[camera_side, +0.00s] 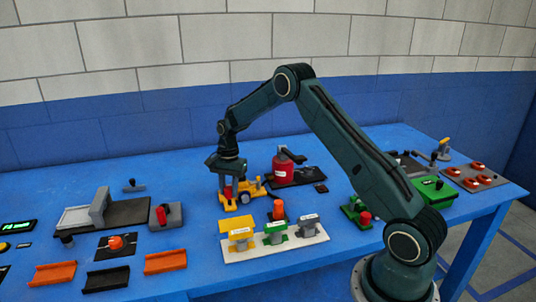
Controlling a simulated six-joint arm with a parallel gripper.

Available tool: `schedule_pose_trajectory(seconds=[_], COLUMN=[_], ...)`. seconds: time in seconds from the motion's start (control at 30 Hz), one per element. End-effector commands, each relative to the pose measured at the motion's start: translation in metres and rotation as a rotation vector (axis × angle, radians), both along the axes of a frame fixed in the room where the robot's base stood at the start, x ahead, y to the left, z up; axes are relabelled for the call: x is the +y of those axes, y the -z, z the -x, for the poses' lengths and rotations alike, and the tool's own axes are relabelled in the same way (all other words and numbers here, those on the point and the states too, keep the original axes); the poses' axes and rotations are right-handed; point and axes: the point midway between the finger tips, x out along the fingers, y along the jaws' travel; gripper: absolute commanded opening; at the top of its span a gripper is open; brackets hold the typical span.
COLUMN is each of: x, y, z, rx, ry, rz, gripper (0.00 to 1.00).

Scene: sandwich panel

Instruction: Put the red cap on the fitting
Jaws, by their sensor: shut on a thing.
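My gripper (229,194) points straight down, left of the middle of the table. It is shut on a small red piece, which looks like the red cap (228,191); the fingers partly hide it. The cap is right at the left end of a yellow wheeled object (246,189); I cannot tell whether they touch. I cannot tell for certain which thing is the fitting. An orange-red upright piece (278,208) on a dark base stands a little to the right and nearer the camera.
A white board (304,239) with yellow, green and grey blocks lies in front. A red canister (283,169) stands behind on a black plate. A grey block with a red part (167,214) is to the left. A green fixture with a red knob (361,215) is to the right.

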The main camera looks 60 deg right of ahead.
Motion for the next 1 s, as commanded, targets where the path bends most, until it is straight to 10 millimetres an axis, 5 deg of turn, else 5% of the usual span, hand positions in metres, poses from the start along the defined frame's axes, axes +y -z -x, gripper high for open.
schedule_pose_trajectory(seconds=[1.0], x=[-0.0002], y=[0.0062], z=[-0.0001], rx=[-0.001], ry=[0.000], rz=[0.000], gripper=[0.06])
